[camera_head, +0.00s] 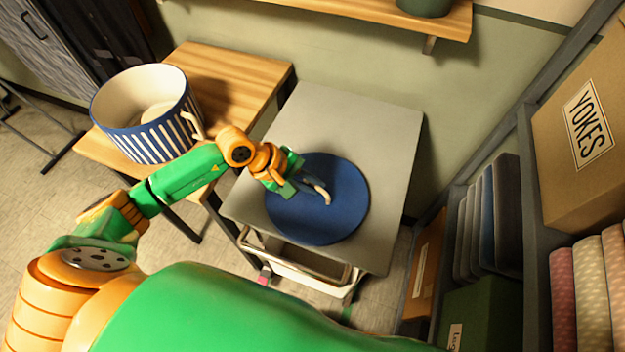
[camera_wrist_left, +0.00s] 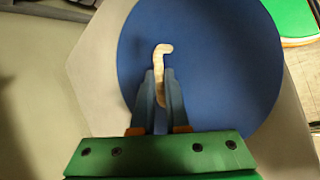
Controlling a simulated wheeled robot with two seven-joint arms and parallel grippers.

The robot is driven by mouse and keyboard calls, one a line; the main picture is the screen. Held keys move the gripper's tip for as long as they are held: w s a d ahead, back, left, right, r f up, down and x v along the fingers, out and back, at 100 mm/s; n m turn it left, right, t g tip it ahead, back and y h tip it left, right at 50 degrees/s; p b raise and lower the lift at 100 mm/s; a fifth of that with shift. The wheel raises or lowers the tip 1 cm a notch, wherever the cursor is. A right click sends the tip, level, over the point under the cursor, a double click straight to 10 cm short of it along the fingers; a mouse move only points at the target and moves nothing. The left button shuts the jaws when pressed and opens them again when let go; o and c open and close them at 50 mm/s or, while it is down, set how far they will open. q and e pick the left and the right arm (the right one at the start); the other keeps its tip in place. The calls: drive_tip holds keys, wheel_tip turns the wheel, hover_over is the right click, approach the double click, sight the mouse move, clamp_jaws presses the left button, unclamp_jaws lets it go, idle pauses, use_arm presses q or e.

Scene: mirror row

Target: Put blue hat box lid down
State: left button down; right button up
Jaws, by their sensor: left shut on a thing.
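The blue hat box lid (camera_head: 336,208) is a round blue disc with a pale curved handle (camera_head: 324,194) on top. It lies over the grey table top, and I cannot tell whether it touches the surface. My left gripper (camera_head: 303,181) is shut on the lid's handle. In the left wrist view the fingers (camera_wrist_left: 160,95) close on the pale handle (camera_wrist_left: 163,62), with the blue lid (camera_wrist_left: 225,65) below. The blue and white striped hat box (camera_head: 150,136) stands open on the wooden table at the left. My right gripper is not in view.
The grey table (camera_head: 347,115) has bare room behind the lid. The wooden table (camera_head: 230,75) is at its left. A white bin (camera_head: 300,268) sits beneath the grey table's front. A shelf with a YOKES box (camera_head: 580,165) and fabric rolls (camera_head: 592,290) stands at the right.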

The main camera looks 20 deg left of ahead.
use_arm(q)
drive_tip(key=shift+f, duration=0.1)
drive_tip(key=c, duration=0.9)
unclamp_jaws()
drive_tip(key=shift+r, duration=0.3)
drive_tip(key=b+v, duration=0.2)
drive_tip(key=v, duration=1)
drive_tip(key=shift+f, duration=0.1)
